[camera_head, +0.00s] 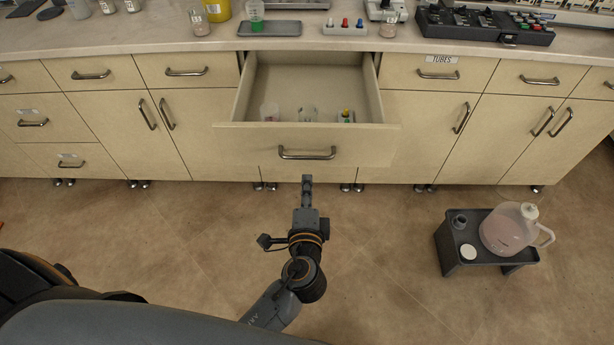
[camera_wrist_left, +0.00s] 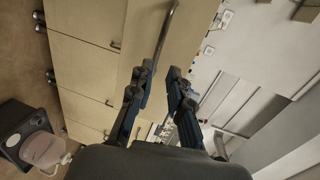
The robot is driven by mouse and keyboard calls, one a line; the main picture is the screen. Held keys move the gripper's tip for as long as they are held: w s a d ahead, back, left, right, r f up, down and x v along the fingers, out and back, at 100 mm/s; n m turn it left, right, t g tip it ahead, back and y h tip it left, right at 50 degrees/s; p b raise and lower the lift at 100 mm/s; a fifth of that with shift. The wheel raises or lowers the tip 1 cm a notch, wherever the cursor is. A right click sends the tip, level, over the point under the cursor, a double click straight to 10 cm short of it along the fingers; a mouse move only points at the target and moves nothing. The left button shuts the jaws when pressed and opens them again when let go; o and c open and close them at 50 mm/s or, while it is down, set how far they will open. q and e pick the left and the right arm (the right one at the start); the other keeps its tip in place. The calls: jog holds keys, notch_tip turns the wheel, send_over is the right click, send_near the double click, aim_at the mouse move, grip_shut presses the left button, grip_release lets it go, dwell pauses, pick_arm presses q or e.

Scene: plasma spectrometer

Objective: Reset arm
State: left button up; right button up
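My left gripper (camera_head: 307,182) reaches forward over the floor, just in front of the open drawer (camera_head: 355,146) and a little below its metal handle (camera_head: 306,154) in the head view. It looks apart from the handle. In the left wrist view the two dark fingers of the left gripper (camera_wrist_left: 160,68) stand apart with a gap and nothing between them. The handle (camera_wrist_left: 166,35) shows beyond the fingertips there. My right gripper is in neither view.
The worktop above carries a tray (camera_head: 269,29) and several instruments. A low grey stool (camera_head: 452,255) with a jug (camera_head: 508,228) stands at right. Floor between is clear.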

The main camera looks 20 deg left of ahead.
pick_arm(q)
jog(key=shift+s, duration=0.2)
dwell(0.4)
jog(key=s+a+f+n+g+h+p, duration=0.15)
jog(key=s+f+g, duration=0.35)
jog(key=f, duration=1)
jog(key=s+a+f+n+g+h, duration=0.1)
jog(key=s+f+n+g+h, duration=0.15)
jog(key=s+f, duration=0.9)
jog(key=s+a+f+n+g, duration=0.3)
jog(key=s+a+f+n, duration=0.1)
jog(key=s+f, duration=0.5)
jog(key=s+a+f+n+g, duration=0.3)
jog(key=s+f, duration=0.6)
jog(key=s, duration=0.4)
jog(key=shift+s+a+f+n+g+p, duration=0.15)
jog(key=shift+a+f+n+g+p, duration=0.3)
jog(key=shift+n, duration=0.25)
